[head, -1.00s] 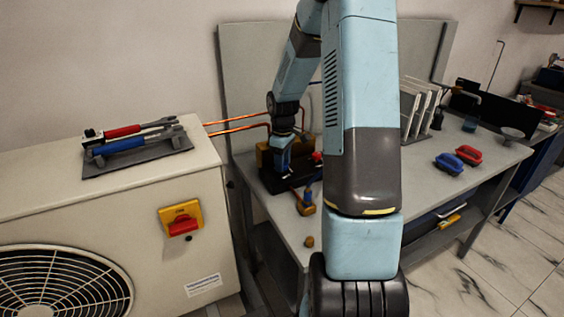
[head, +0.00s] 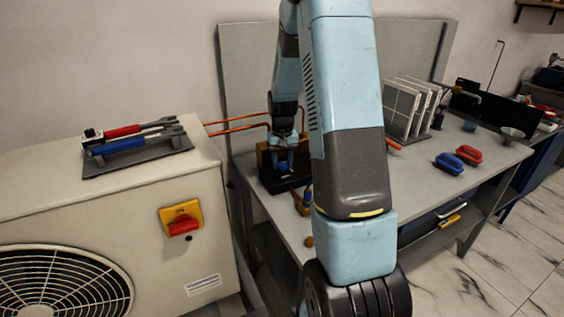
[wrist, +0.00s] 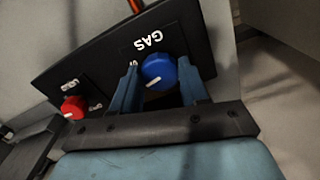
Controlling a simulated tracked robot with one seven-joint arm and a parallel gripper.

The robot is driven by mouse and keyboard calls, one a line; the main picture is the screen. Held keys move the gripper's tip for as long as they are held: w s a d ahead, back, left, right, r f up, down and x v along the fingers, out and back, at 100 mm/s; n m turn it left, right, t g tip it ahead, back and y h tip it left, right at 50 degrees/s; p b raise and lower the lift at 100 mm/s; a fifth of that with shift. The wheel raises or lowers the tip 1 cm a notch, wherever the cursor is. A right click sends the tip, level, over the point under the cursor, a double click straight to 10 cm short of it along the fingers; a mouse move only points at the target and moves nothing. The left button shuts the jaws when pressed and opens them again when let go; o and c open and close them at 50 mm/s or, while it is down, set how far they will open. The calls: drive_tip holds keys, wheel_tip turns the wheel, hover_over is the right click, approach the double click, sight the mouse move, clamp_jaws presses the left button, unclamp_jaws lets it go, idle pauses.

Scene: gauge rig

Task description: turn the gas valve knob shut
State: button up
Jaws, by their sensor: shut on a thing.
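The blue gas valve knob (wrist: 158,70) sits on a black panel (wrist: 85,68) under the white word GAS in the wrist view. A white pointer line shows on its face, towards its lower left. My gripper (wrist: 158,64) has one finger on each side of this knob and is shut on it. In the head view my gripper (head: 284,158) is at the black panel on the grey bench. The knob cannot be made out clearly there.
A red knob (wrist: 73,107) is on the same panel, left of my gripper. Orange pipes (head: 238,126) run behind the panel. A brass-and-blue item (head: 303,200) lies on the bench (head: 400,202) in front. Thin upright panels (head: 403,108) stand to the right.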

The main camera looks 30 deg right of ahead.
sight(282, 164)
drive_tip(key=shift+m, duration=1.2)
drive_tip(key=o, duration=1.1)
drive_tip(key=shift+c, duration=0.2)
drive_tip(key=shift+r, duration=0.1)
wheel_tip(282, 164, up, 14)
drive_tip(key=shift+f, duration=0.2)
